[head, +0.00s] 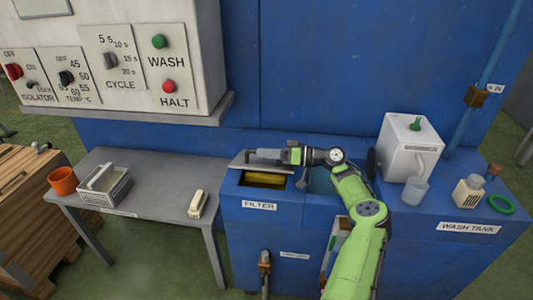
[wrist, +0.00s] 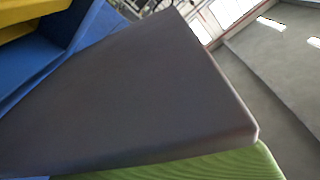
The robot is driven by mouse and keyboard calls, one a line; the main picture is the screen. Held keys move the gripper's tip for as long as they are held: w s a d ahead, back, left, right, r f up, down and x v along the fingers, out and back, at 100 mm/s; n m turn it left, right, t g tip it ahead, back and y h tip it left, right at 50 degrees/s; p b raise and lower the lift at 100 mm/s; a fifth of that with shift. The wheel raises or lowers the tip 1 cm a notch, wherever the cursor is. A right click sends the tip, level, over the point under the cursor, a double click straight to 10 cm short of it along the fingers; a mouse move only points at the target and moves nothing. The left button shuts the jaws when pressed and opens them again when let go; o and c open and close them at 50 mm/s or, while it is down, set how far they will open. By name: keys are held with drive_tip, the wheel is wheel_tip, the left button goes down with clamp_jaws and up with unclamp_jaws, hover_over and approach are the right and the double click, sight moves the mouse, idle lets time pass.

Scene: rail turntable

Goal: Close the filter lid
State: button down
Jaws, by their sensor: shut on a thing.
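The filter compartment stands open in the blue tank top, above the FILTER label (head: 259,206), and a yellow insert (head: 265,179) shows inside. The grey filter lid (head: 240,165) is at the opening's back edge, clear of most of the opening; its exact tilt is hard to tell. My gripper (head: 257,156) reaches in from the right and is shut on the lid. In the wrist view the lid (wrist: 140,95) is a large grey plate filling the middle, with the yellow insert (wrist: 25,22) behind it at upper left. The fingertips are hidden there.
A white canister (head: 405,150), a clear cup (head: 415,190), a small beige container (head: 468,192) and a green ring (head: 501,204) stand on the tank's right. A grey side table (head: 150,192) at left holds an orange cup (head: 63,181), a basket (head: 104,190) and a cream object (head: 198,204).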

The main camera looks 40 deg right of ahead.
drive_tip(key=c, duration=1.1)
unclamp_jaws()
drive_tip(key=shift+s+r, duration=0.1)
drive_tip(key=p+v, duration=0.1)
drive_tip(key=v, duration=1.4)
drive_tip(key=shift+s+d+p, duration=0.2)
drive_tip(key=shift+s+p, duration=0.1)
drive_tip(key=shift+w, duration=0.1)
